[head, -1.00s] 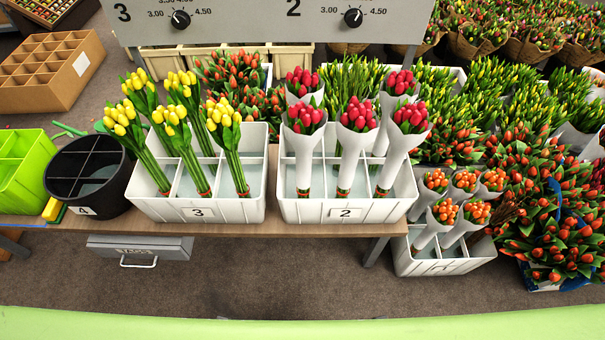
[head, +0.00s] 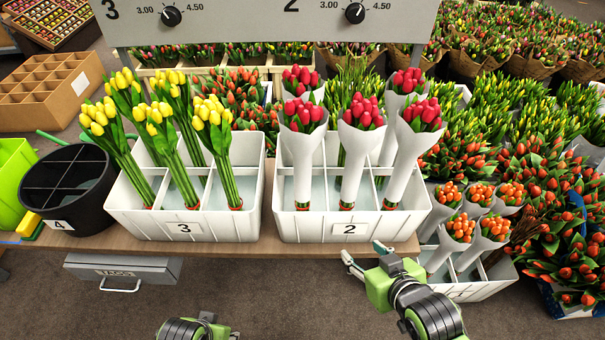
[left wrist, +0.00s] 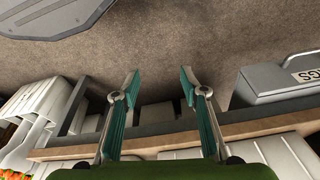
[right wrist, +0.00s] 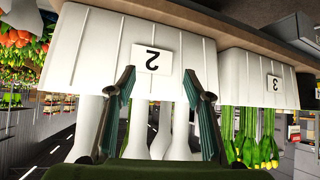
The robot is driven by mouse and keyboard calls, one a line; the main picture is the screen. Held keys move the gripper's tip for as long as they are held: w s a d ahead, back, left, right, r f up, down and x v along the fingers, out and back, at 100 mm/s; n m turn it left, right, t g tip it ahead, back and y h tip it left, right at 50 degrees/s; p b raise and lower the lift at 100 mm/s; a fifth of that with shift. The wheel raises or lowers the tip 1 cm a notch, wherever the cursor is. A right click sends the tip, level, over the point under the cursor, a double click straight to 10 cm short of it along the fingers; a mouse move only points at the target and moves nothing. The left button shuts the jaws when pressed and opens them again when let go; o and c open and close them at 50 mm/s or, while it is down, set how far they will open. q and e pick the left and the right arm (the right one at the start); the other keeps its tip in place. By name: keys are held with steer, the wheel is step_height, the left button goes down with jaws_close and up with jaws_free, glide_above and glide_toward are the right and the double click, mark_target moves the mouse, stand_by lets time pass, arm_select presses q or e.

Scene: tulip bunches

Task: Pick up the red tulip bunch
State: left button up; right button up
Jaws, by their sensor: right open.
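Several red tulip bunches in white paper sleeves stand in the white crate with label 2 (head: 310,232): a front left one (head: 303,114), a front middle one (head: 361,112), a front right one (head: 422,115), and others behind. My right gripper (head: 362,250) is open and empty, just in front of that crate's lower right corner, below the bunches. In the right wrist view, the upside-down crate (right wrist: 110,45) lies beyond the open fingers (right wrist: 159,75). My left gripper (left wrist: 158,78) is open and empty; only its wrist part shows at the head view's bottom edge.
Left of crate 2 is crate 3 (head: 215,232) with yellow tulips (head: 160,120). A black bucket (head: 70,190) stands further left. A crate with orange bunches (head: 470,290) is low at right. A grey drawer (head: 122,268) hangs under the table edge (head: 280,244). A grey panel is above.

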steer(key=w+a+r+n+t+y, duration=0.1)
steer(key=w+a+r+t+y, duration=0.2)
steer(key=w+a+r+t, duration=0.25)
arm_select(q)
steer(key=s+f, duration=0.3)
steer(key=f, duration=1.1)
arm_select(e)
steer(key=n+y, duration=0.1)
steer(key=y, duration=0.2)
glide_toward(307, 162)
steer(key=shift+t, duration=0.25)
steer(key=x, duration=0.5)
steer(key=b+x, duration=0.1)
steer(key=x, duration=0.1)
steer(key=shift+w+a+f, duration=0.1)
steer(key=shift+a+f, duration=0.15)
steer(key=shift+f, duration=0.05)
steer(key=x, duration=0.5)
steer(key=shift+d+b, duration=0.15)
steer(key=shift+b, duration=0.25)
arm_select(q)
steer(key=r, duration=0.1)
steer(key=w+r, duration=0.1)
steer(key=r, duration=0.1)
steer(key=w+r, duration=0.1)
steer(key=r, duration=0.1)
arm_select(e)
steer(key=shift+r, duration=0.15)
jaws_close()
